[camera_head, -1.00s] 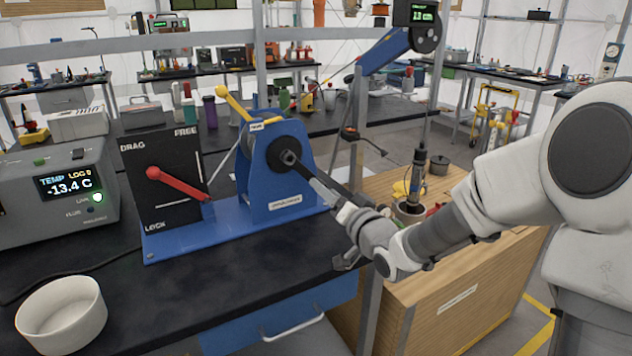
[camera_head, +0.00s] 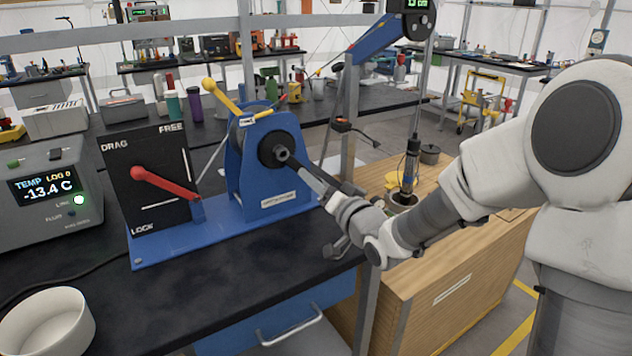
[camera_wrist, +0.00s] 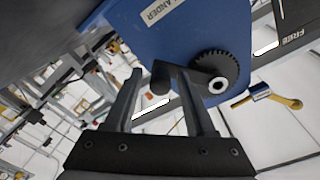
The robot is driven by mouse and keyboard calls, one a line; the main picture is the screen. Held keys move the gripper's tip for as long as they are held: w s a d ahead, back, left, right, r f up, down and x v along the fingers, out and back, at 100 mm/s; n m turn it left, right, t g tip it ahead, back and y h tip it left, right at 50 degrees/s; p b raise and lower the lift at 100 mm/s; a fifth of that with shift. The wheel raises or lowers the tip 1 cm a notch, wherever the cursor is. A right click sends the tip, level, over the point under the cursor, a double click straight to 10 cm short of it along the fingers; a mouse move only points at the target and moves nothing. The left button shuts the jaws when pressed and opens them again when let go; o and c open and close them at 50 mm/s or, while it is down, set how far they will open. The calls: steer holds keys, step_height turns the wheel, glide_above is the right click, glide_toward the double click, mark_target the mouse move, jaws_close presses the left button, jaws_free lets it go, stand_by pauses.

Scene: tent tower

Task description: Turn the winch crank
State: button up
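The blue winch (camera_head: 262,183) stands on the black bench, with a dark round hub (camera_head: 279,150) on its side facing my arm. In the wrist view the dark crank (camera_wrist: 185,78) runs from the toothed hub (camera_wrist: 217,84) to a short round handle (camera_wrist: 159,79). My gripper (camera_wrist: 160,75) is open at the crank, its two fingers spread with the handle between their tips. Gaps show beside the handle; contact is not clear. In the head view my gripper (camera_head: 308,172) reaches the hub from the lower right and hides most of the crank.
A black panel marked DRAG, FREE and LOCK (camera_head: 138,205) carries a red lever (camera_head: 165,182) left of the winch. A yellow lever (camera_head: 221,95) rises behind it. A white bowl (camera_head: 45,325), temperature box (camera_head: 30,220) and wooden crate (camera_head: 440,270) stand around.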

jaws_close()
stand_by(1.2)
